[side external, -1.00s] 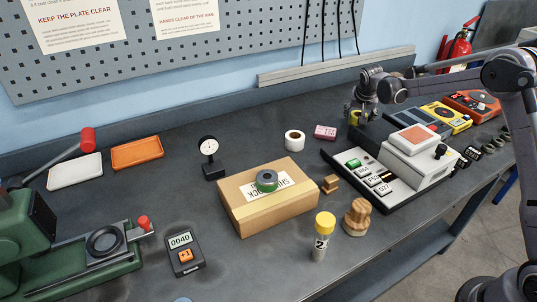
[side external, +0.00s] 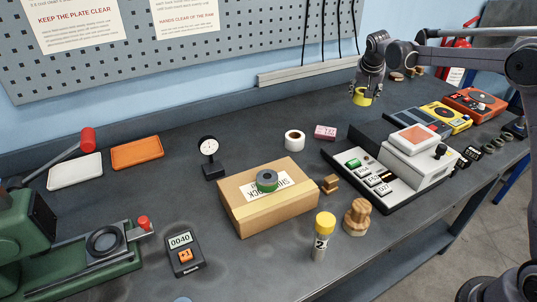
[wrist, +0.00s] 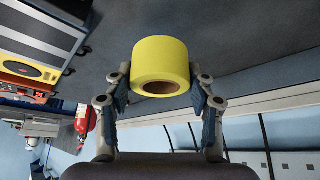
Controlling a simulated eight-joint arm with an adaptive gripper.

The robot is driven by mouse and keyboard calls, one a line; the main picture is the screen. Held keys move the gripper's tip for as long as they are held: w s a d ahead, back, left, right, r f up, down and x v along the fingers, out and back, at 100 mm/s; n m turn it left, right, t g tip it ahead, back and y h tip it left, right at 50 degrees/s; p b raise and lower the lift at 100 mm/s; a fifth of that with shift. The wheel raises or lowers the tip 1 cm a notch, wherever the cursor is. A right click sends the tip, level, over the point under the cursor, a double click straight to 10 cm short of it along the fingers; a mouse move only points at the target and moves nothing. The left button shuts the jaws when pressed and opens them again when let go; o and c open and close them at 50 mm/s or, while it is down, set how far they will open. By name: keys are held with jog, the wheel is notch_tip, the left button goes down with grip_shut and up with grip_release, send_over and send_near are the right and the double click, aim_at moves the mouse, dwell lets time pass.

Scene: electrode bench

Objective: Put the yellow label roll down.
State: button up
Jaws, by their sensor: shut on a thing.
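The yellow label roll (side external: 362,97) is held in my gripper (side external: 364,90) in the side external view, above the back of the bench behind the grey and white machine. In the wrist view the yellow label roll (wrist: 160,62) sits between the two fingers of my gripper (wrist: 160,82), with its dark core opening toward the camera. The fingers are shut on the roll's sides. Bare bench shows below the roll in the side external view.
The grey and white machine (side external: 425,158) stands in front of the gripper. A yellow device (side external: 447,117) and an orange device (side external: 472,102) are to the right. Bench near the back wall is clear.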

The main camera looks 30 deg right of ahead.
jog(key=a+r+n+t+y, duration=0.15)
jog(key=a+n, duration=0.25)
jog(key=a, duration=1.2)
jog(key=s+a+n+y, duration=0.1)
jog(key=s+a+n, duration=0.2)
jog(key=s+a, duration=0.3)
jog(key=s+a+n+y, duration=0.2)
jog(key=s+a, duration=0.4)
jog(key=a, duration=0.8)
jog(key=s+a+r+n+y, duration=0.1)
jog(key=s+a+n, duration=0.3)
jog(key=a, duration=0.6)
jog(key=shift+s+y, duration=0.45)
jog(key=shift+s, duration=0.65)
jog(key=s+a+n+g+y, duration=0.2)
jog(key=s+a+n, duration=0.45)
jog(key=s, duration=0.65)
jog(key=shift+m+t, duration=0.25)
jog(key=shift+m, duration=0.4)
jog(key=shift+s+a+f, duration=0.15)
jog(key=shift+a+f, duration=0.1)
jog(key=shift+f, duration=1.6)
jog(key=shift+s+a+f, duration=0.15)
jog(key=shift+a+f, duration=0.1)
jog(key=shift+f, duration=1.55)
jog(key=shift+s+a+f, duration=0.15)
jog(key=shift+a+f, duration=0.1)
jog(key=shift+f, duration=1.6)
jog(key=shift+f, duration=0.15)
jog(key=o, duration=1.2)
